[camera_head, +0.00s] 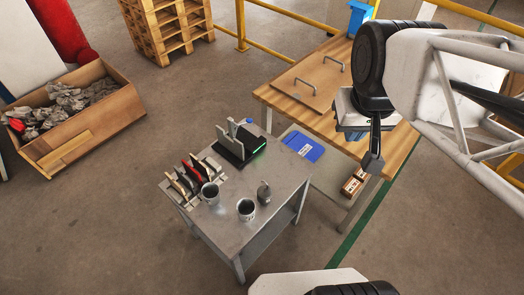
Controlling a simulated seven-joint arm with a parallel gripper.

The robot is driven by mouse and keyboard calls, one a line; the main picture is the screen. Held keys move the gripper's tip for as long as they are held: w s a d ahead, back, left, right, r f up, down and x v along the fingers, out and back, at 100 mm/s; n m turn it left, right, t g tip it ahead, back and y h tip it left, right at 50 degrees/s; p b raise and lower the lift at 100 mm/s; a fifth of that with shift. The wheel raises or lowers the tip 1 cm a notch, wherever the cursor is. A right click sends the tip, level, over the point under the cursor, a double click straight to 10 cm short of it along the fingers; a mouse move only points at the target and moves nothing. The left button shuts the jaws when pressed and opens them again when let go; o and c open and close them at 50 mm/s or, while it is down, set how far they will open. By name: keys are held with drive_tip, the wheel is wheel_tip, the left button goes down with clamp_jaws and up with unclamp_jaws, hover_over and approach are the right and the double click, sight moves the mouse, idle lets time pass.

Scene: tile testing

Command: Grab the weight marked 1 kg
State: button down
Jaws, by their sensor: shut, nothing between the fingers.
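A small dark grey weight (264,194) with a narrow top stands upright on the grey metal table (225,225), near its right edge. Its marking is too small to read. Two grey cup-shaped objects, one at the left (210,193) and one nearer the front (246,209), stand left of it; I cannot tell whether they are weights too. My gripper (373,163) is at the right, raised and pointing down in front of the wooden table. It is shut, empty and well apart from the weight.
A rack of tiles (188,180) and a black device with upright grey plates (240,146) stand on the metal table. Behind are a blue sheet (303,145), small brown boxes (354,183) and a wooden table (285,97) with a handled board. A wooden crate (85,140) stands left.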

idle(0.3)
drive_tip(key=shift+c, duration=1.1)
unclamp_jaws()
